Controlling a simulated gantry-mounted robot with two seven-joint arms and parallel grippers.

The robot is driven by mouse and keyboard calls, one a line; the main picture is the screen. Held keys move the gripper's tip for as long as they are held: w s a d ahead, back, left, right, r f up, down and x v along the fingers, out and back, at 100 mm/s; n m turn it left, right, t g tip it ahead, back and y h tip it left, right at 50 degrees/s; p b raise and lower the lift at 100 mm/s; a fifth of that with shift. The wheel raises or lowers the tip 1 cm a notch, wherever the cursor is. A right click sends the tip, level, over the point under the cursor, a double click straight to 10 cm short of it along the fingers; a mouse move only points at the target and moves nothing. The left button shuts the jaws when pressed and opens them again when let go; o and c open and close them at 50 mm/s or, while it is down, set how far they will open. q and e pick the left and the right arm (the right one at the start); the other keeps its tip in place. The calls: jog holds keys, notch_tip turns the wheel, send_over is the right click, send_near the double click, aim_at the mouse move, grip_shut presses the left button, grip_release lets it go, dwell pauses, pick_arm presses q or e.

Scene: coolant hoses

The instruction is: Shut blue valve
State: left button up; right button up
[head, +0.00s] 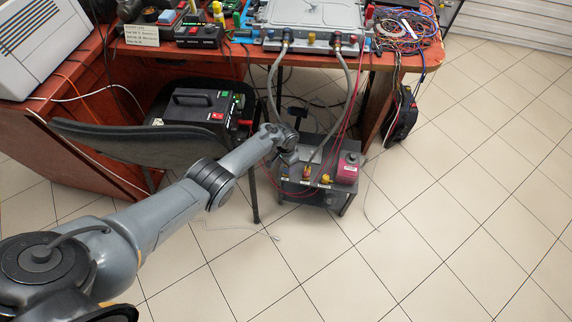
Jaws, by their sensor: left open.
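My left arm reaches in from the lower left, and its gripper (289,156) is over the left part of a low black unit (318,193) on the floor. The gripper is open, though its fingers are small and hard to make out. A red-orange fitting (306,172) and a yellow fitting (326,179) stand on the unit, right of the gripper. I cannot make out a blue valve; the gripper hides part of the unit's left side. Two grey hoses (354,90) run from the silver plate (315,15) on the bench down toward the unit. My right gripper is not in view.
A magenta container (348,167) stands at the unit's right end. Thin red cables hang beside the right hose. A dark chair (140,142) and a black case (193,105) are behind my arm. The tiled floor (460,220) to the right is clear.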

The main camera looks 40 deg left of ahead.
aim_at(286, 170)
pick_arm(q)
notch_tip(286, 170, up, 8)
jog(key=p, duration=0.5)
jog(key=shift+p, duration=0.3)
jog(key=shift+s, duration=0.1)
